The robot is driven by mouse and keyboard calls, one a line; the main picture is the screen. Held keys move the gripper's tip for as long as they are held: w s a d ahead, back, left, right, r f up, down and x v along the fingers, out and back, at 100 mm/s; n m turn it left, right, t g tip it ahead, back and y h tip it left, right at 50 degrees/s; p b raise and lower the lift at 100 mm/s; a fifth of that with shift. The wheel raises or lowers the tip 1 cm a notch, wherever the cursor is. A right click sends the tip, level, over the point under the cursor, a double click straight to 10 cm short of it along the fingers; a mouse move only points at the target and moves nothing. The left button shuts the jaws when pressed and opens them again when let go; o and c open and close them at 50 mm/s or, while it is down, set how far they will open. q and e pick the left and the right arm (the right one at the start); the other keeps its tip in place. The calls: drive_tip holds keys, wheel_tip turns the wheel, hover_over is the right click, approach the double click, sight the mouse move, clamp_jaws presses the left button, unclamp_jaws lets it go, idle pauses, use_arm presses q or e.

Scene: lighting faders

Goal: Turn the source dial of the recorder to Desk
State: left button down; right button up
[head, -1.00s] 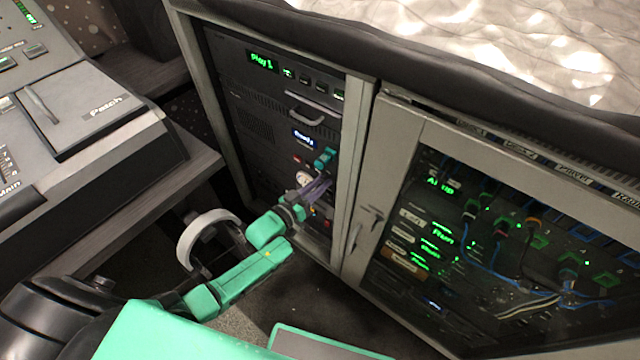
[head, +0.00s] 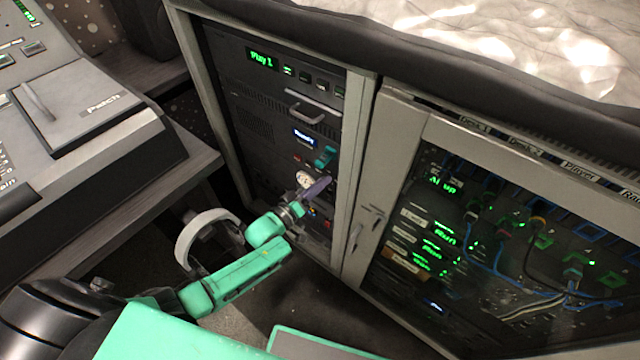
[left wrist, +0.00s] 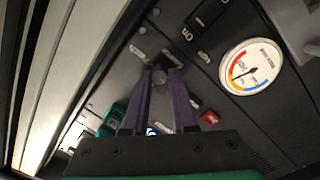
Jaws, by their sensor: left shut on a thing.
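The recorder (head: 304,138) is a dark unit with a small lit blue display in the open left bay of the cabinet. My left gripper (head: 326,184) reaches its lower front with purple fingers. In the head view the fingers hide the dial. My right gripper is not in view.
A white round gauge (left wrist: 252,68) and a red button (left wrist: 209,117) are near the fingers. A teal part (head: 325,156) sticks out just above them. The cabinet's middle post (head: 357,170) stands close on the right. A mixing desk (head: 90,110) is at the left.

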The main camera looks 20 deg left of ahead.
use_arm(q)
drive_tip(key=c, duration=0.7)
unclamp_jaws()
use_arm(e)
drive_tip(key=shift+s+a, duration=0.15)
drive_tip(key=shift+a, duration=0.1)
use_arm(q)
drive_tip(key=shift+s, duration=0.15)
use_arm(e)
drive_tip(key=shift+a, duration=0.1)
use_arm(q)
drive_tip(key=p+v, duration=0.2)
drive_tip(key=v, duration=1.2)
drive_tip(key=shift+a, duration=0.15)
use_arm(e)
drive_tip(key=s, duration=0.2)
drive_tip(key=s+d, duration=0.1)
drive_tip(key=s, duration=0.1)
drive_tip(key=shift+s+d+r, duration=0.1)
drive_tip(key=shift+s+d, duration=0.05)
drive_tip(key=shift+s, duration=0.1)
use_arm(q)
drive_tip(key=shift+s, duration=0.1)
